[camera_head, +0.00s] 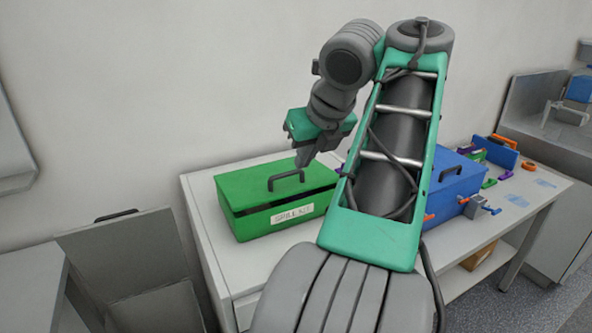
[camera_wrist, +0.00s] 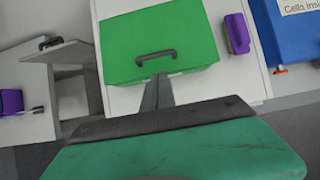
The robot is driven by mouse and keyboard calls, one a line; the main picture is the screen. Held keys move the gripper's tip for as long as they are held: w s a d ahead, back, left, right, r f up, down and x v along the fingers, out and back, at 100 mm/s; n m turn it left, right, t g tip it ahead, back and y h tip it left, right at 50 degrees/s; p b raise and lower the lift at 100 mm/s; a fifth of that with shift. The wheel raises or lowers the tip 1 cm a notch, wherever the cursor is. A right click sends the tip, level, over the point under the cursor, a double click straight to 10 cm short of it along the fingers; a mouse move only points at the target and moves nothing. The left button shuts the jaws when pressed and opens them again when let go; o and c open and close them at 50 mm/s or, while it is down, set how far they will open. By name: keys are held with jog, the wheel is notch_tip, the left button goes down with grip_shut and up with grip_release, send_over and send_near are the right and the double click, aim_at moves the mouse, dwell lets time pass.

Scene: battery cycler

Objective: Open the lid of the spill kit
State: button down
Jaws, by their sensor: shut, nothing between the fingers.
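The spill kit (camera_head: 250,210) is a green box with a white label on its front, on the white table. Its lid (camera_head: 240,188) lies down over the box, with a dark band below the lid at the front. A dark handle (camera_head: 286,178) stands on the lid; the wrist view also shows the handle (camera_wrist: 156,57) on the green lid (camera_wrist: 185,30). My gripper (camera_head: 303,161) is shut and empty, above the lid close to the handle. In the wrist view my gripper (camera_wrist: 157,82) points at the near side of the handle. Whether it touches the handle I cannot tell.
A blue box (camera_head: 455,180) stands right of the kit, partly behind my arm. Coloured clamps (camera_head: 503,174) lie farther right. A purple item (camera_wrist: 237,33) lies beside the kit. A grey cabinet with a raised panel (camera_head: 125,245) is at the left. The wall is behind.

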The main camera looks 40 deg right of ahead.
aim_at(289, 186)
jog(key=b+x, duration=0.4)
jog(key=x, duration=0.4)
jog(key=shift+f, duration=0.1)
jog(key=shift+w, duration=0.1)
